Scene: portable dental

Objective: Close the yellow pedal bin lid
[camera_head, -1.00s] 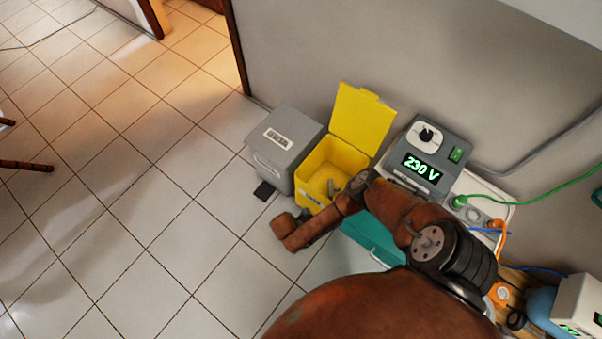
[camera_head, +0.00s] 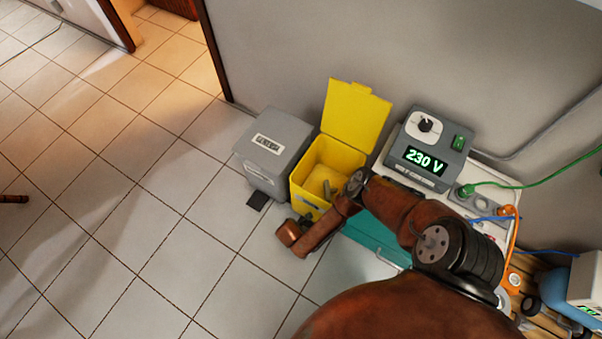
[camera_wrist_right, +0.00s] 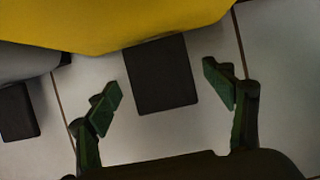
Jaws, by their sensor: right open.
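The yellow pedal bin (camera_head: 348,157) stands on the floor against the wall, with its lid (camera_head: 355,115) raised open at the back. A small greyish thing shows inside it. In the right wrist view the yellow bin (camera_wrist_right: 100,25) fills the top, and its black pedal (camera_wrist_right: 160,75) sticks out over the tiles. My right gripper (camera_wrist_right: 160,82) is open and empty, its two fingers to the left and right of the pedal, apart from it in the picture. In the head view my right arm covers part of the bin's front, and the fingers cannot be made out. My left gripper is out of view.
A grey bin (camera_head: 275,142) with a shut lid and a black pedal (camera_head: 257,199) stands left of the yellow one. A grey unit reading 230 V (camera_head: 424,158) and a teal case (camera_head: 370,243) are to the right, with cables.

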